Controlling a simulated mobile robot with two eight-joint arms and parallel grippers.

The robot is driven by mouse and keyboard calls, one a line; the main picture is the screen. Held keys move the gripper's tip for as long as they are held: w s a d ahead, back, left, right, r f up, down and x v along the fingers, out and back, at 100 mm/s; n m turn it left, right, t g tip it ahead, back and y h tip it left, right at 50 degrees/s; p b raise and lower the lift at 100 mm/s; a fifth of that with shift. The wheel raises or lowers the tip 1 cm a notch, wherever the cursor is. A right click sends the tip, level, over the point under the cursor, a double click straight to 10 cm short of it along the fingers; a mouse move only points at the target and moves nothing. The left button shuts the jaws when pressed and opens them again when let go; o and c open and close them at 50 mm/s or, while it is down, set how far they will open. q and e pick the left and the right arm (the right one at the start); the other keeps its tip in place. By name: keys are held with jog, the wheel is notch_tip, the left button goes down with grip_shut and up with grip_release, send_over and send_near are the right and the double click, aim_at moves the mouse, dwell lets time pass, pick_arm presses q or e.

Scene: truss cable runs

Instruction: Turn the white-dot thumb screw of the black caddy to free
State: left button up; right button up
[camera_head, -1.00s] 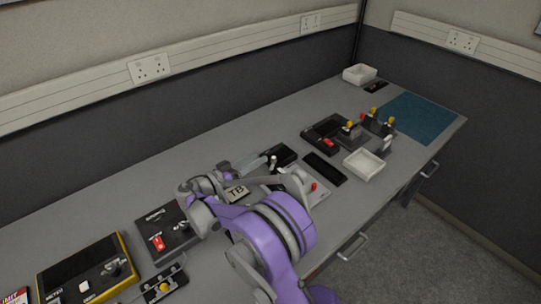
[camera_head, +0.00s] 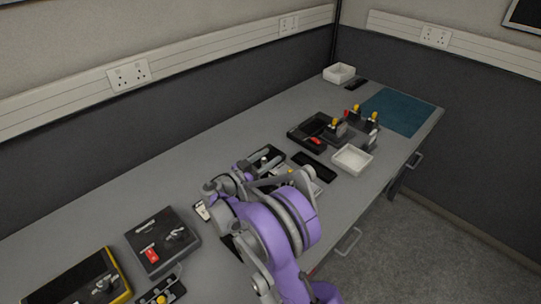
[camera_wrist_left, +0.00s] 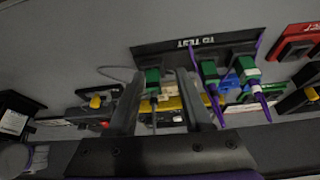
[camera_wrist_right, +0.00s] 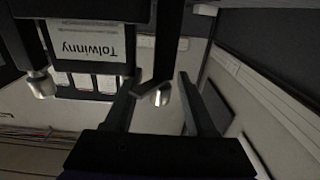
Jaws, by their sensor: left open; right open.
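In the right wrist view a black body with a white label reading "Tolwinny" (camera_wrist_right: 88,42) fills the upper left. A metal thumb screw (camera_wrist_right: 160,97) with a dark arm shows between the fingers of my right gripper (camera_wrist_right: 157,82), which is open; I cannot tell if they touch it. Another metal screw (camera_wrist_right: 42,84) is at the left. No white dot is clear on either. In the head view a small black unit (camera_head: 265,157) with a pale spot, possibly the caddy, sits beyond my right arm. My left gripper (camera_wrist_left: 160,72) is open; a green plug (camera_wrist_left: 152,78) shows between its fingers.

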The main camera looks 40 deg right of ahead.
jog(key=shift+w+d, duration=0.1)
jog(key=shift+d, duration=0.55)
grip_shut()
